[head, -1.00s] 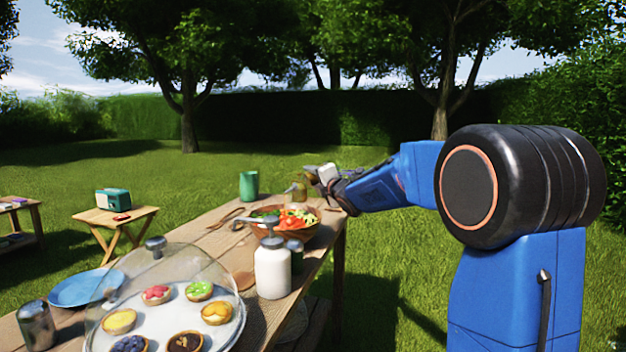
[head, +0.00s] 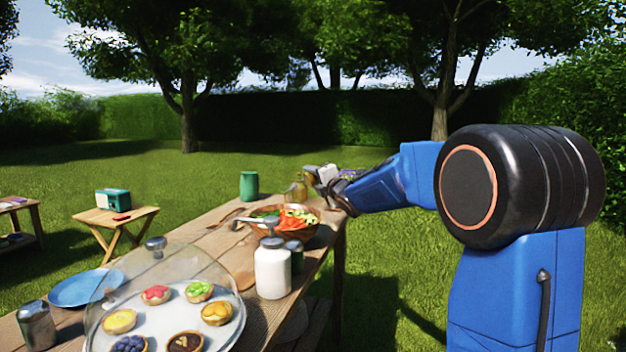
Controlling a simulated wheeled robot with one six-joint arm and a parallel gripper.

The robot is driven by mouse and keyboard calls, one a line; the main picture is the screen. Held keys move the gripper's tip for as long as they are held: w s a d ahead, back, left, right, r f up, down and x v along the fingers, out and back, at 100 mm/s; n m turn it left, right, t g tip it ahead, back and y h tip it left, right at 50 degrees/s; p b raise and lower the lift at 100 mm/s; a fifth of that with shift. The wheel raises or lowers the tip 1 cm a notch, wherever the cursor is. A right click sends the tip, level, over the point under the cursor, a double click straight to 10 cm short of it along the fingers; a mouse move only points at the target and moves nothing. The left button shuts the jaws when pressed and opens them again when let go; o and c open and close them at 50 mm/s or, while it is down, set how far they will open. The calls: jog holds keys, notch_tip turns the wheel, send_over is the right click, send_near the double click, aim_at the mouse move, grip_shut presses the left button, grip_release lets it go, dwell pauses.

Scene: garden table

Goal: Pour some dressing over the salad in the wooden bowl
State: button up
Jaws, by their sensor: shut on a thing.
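The wooden bowl (head: 270,228) stands on the table with the salad (head: 295,217) in it, showing green leaves and red and orange pieces. A small amber dressing bottle (head: 298,190) is just behind and above the bowl's far rim, looking nearly upright. My gripper (head: 315,178) reaches in from the right and is shut on the bottle. The fingers are small and partly hidden at this distance. I cannot tell whether any dressing is flowing or lies on the salad.
A clear dome (head: 160,285) covers tarts at the front, beside a blue plate (head: 82,289) and a metal shaker (head: 36,325).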

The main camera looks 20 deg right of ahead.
aim_at(300, 180)
jog(key=f+m, duration=0.1)
jog(key=m, duration=0.2)
jog(key=shift+d+f, duration=0.2)
jog(key=shift+f, duration=0.2)
jog(key=f+m, duration=0.1)
jog(key=m, duration=0.1)
jog(key=shift+d+f+m, duration=0.1)
jog(key=shift+m, duration=0.2)
jog(key=m, duration=0.1)
jog(key=a+m, duration=0.1)
jog(key=m, duration=0.1)
jog(key=r+m, duration=0.1)
jog(key=m, duration=0.1)
jog(key=shift+s+a, duration=0.1)
jog(key=shift+a, duration=0.3)
jog(key=a+r+m, duration=0.1)
jog(key=m, duration=0.1)
jog(key=a+m, duration=0.1)
jog(key=a+r+m, duration=0.1)
jog(key=m, duration=0.1)
jog(key=shift+s+a+r+m, duration=0.3)
jog(key=shift+a, duration=0.05)
jog(key=shift+a+r+m, duration=0.1)
jog(key=shift+r+m, duration=2.45)
jog(key=shift+m, duration=0.55)
jog(key=shift+f, duration=0.1)
